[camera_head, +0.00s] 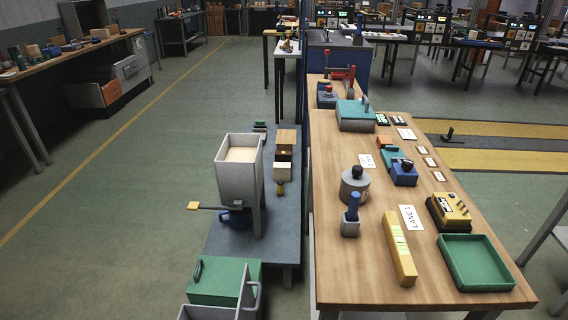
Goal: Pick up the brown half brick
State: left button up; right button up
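I cannot single out the brown half brick for sure. A small orange-brown block (385,142) sits on the wooden table beside a teal and blue device. A stack of blocks in tan and darker brown (285,140) stands on the low grey platform left of the table, with a paler block (283,172) at its lower front. Neither of my grippers shows in the head view.
The wooden table (340,270) holds a green tray (475,262), a long yellow bar (398,248), a grey pot (354,186) and a yellow-black device (450,211). A grey hopper (239,180) stands on the low platform (285,235). Green floor at left is clear.

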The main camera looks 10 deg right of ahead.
aim_at(282, 155)
jog(key=i+j+u, duration=0.1)
jog(key=j+u, duration=0.2)
jog(key=j, duration=0.15)
jog(key=i+j+u, duration=0.3)
jog(key=j, duration=0.15)
jog(key=i+j+u, duration=0.1)
jog(key=j+u, duration=0.2)
jog(key=j, duration=0.15)
jog(key=i+j+u, duration=0.7)
jog(key=i, duration=0.45)
jog(key=i+z, duration=0.7)
jog(key=i+j+z, duration=0.15)
jog(key=z, duration=0.2)
jog(key=i+l+z, duration=0.2)
jog(key=i+z, duration=0.15)
jog(key=i, duration=0.25)
jog(key=i+l+z, duration=0.1)
jog(key=i+z, duration=0.25)
jog(key=i, duration=0.25)
jog(key=i+j+z, duration=0.15)
jog(key=i+z, duration=0.2)
jog(key=i, duration=2.6)
jog(key=i+z, duration=0.2)
jog(key=i, duration=0.3)
jog(key=i+j+z, duration=0.2)
jog(key=i, duration=0.3)
jog(key=i+l, duration=0.05)
jog(key=l, duration=0.05)
